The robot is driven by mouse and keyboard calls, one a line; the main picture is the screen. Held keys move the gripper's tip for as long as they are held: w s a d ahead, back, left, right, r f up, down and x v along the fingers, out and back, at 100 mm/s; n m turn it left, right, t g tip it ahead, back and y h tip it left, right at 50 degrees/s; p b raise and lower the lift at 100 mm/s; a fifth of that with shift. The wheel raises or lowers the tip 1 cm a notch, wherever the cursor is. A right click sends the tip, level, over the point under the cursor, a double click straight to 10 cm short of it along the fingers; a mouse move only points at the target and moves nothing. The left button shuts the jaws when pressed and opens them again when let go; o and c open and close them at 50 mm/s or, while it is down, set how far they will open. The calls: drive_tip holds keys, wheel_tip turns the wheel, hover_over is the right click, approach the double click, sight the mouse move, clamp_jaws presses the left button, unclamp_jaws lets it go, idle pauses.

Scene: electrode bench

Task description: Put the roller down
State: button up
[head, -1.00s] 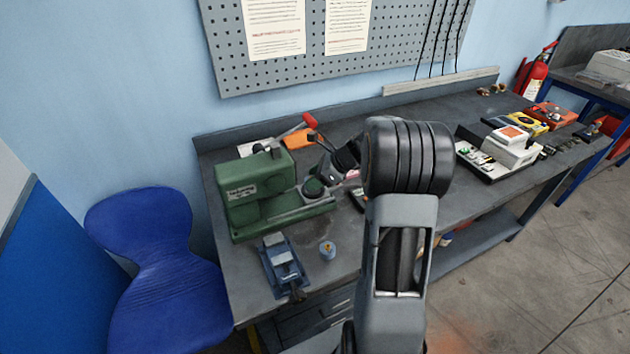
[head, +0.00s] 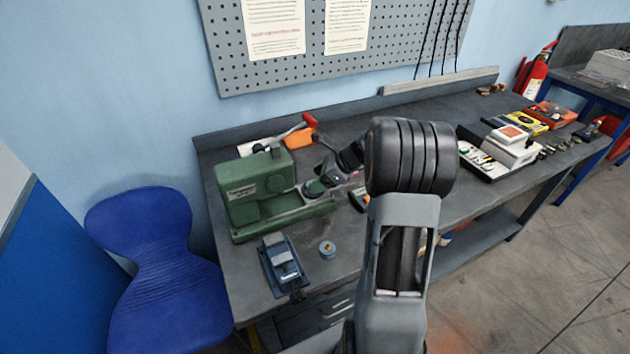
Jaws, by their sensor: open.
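My gripper (head: 334,178) is small and partly hidden behind my own arm. It is over the bench just right of the green machine (head: 258,190), near the round green disc (head: 315,188) on that machine's base. Its jaws are open. I cannot make out a roller between or under them. I cannot tell whether either is part of the roller. The grey bench (head: 240,285) carries all of these.
A white instrument (head: 510,148), a yellow meter (head: 527,121) and an orange box (head: 552,114) stand at the right. The bench's back middle is clear.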

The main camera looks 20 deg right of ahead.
drive_tip(key=v, duration=1)
drive_tip(key=s+a+n+g+h, duration=0.1)
drive_tip(key=s+a+n+h, duration=0.6)
drive_tip(key=s+a+n, duration=1)
drive_tip(key=n, duration=0.8)
drive_tip(key=shift+a+f, duration=0.25)
drive_tip(key=shift+a, duration=0.05)
drive_tip(key=shift+w+d, duration=0.1)
